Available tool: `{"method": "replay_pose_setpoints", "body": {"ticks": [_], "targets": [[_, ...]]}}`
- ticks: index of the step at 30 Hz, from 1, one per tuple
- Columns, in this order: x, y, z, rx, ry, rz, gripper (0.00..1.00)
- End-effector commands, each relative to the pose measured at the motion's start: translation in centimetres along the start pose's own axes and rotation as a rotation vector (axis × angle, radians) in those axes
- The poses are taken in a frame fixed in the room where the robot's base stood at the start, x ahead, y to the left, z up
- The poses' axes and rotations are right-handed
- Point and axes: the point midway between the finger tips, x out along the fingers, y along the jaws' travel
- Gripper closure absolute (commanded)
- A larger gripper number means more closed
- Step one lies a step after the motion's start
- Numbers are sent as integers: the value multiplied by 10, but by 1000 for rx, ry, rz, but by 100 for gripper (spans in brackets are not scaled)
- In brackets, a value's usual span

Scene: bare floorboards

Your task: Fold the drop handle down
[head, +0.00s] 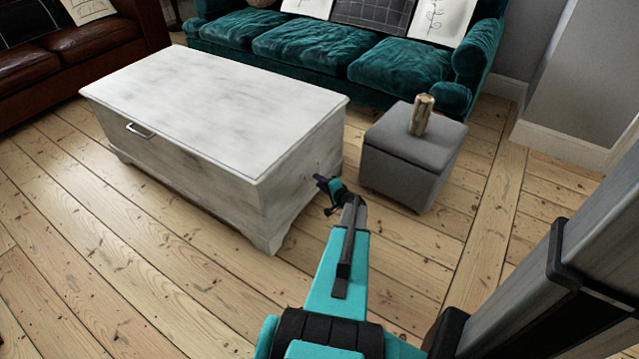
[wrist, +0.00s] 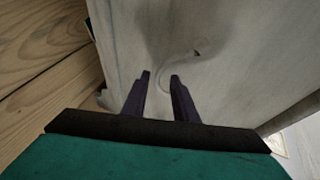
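A whitewashed wooden chest (head: 215,105) stands on the floor. My gripper (head: 322,182) is at its right end panel in the head view. In the wrist view, a faint pale curved shape (wrist: 178,68), which looks like a drop handle, shows against the end panel (wrist: 245,75), with a small dark spot at its upper end. My gripper (wrist: 160,77) has its two dark fingers apart, with the curve's lower end at or near the gap between the tips. I cannot tell whether they touch it. In the head view this handle is mostly hidden by my gripper.
A metal handle (head: 140,130) is on the chest's long front side. A teal sofa (head: 310,50) is behind, a brown leather sofa (head: 70,60) at left. The front floorboards (head: 130,270) are clear.

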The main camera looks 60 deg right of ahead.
Motion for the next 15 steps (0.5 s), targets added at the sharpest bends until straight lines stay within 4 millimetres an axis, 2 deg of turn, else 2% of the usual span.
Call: {"method": "replay_pose_setpoints", "body": {"ticks": [11,15], "targets": [[4,0,0,0,0,0,74],[4,0,0,0,0,0,94]]}}
